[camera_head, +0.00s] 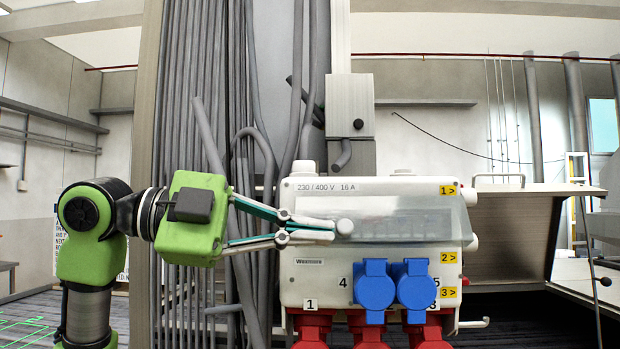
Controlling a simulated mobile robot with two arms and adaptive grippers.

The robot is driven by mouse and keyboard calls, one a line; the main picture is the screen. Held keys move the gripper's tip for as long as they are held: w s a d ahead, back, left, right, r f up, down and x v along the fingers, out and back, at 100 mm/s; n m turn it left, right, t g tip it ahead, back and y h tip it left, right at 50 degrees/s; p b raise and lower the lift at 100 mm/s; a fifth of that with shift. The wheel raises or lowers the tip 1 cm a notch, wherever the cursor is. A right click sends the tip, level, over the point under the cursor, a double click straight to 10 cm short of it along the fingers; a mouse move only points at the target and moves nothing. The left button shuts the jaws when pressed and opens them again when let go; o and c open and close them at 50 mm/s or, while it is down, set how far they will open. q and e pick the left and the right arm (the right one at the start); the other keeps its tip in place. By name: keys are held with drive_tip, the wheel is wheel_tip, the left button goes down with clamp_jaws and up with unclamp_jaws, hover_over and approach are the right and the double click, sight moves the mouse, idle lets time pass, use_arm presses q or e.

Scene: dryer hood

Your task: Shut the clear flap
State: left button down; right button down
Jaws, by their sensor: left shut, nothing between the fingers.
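The clear flap (420,214) is a see-through grey cover across the upper front of a light grey power box (312,271). It lies over a row of switches that show faintly through it. From this straight-on view I cannot tell whether it is fully flush with the box. My right gripper is out of view.
Blue sockets (374,287) and red sockets (312,329) stick out from the box below the flap. Thick grey cables (205,90) hang on a panel behind my left arm. A large open metal hood (515,230) stands at the right.

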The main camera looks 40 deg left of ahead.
use_arm(q)
drive_tip(key=m+b, duration=0.1)
drive_tip(key=w+f+m+b, duration=0.1)
drive_tip(key=f+m, duration=0.1)
drive_tip(key=shift+w+a+f+m+t+b, duration=0.2)
drive_tip(key=shift+a+m+t+b, duration=0.1)
drive_tip(key=shift+a+t+b, duration=0.1)
drive_tip(key=shift+w, duration=0.1)
drive_tip(key=shift+w+a+f+h+b, duration=0.2)
drive_tip(key=shift+h+b, duration=0.1)
drive_tip(key=shift+b, duration=0.1)
